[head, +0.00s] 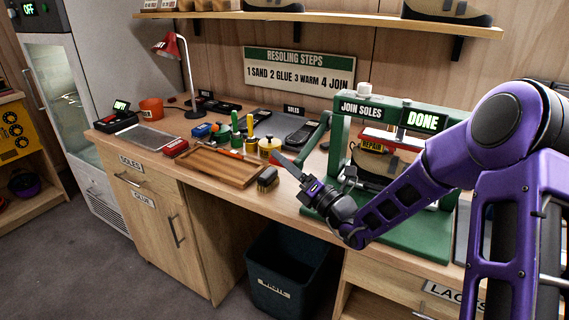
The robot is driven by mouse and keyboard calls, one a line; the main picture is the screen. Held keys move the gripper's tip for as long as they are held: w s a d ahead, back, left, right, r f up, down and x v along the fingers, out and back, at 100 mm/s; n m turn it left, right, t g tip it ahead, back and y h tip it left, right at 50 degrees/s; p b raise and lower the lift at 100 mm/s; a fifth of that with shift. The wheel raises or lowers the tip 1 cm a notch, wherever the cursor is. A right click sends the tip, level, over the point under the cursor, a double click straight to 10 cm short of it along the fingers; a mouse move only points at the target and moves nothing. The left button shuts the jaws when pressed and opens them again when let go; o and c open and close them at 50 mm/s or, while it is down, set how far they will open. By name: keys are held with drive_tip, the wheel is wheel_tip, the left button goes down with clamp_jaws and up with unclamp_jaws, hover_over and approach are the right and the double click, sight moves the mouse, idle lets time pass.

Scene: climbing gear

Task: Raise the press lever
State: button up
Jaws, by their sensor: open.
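The green press (341,140) stands on the right part of the bench, with a "JOIN SOLES" label and a lit display (423,120) reading "DONE". A shoe (372,162) with a "REPAIR" tag sits inside it under the red-and-white pressing part. The press lever (312,140) is a green bar on the press's left side, slanting down to a red handle (285,166); it is lowered. My gripper (308,184) is open at the lower end of the red handle. I cannot tell whether its fingers touch or surround the handle.
A wooden tray (222,181), a brush (267,179), a yellow pot (269,146) and several tools lie left of the lever. A red lamp (168,46) stands farther left. A shelf (330,17) runs above. A dark bin (285,275) stands below the bench.

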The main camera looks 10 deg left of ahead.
drive_tip(key=shift+w+a, duration=0.1)
drive_tip(key=shift+a, duration=0.05)
drive_tip(key=shift+c, duration=0.2)
clamp_jaws()
idle(1.2)
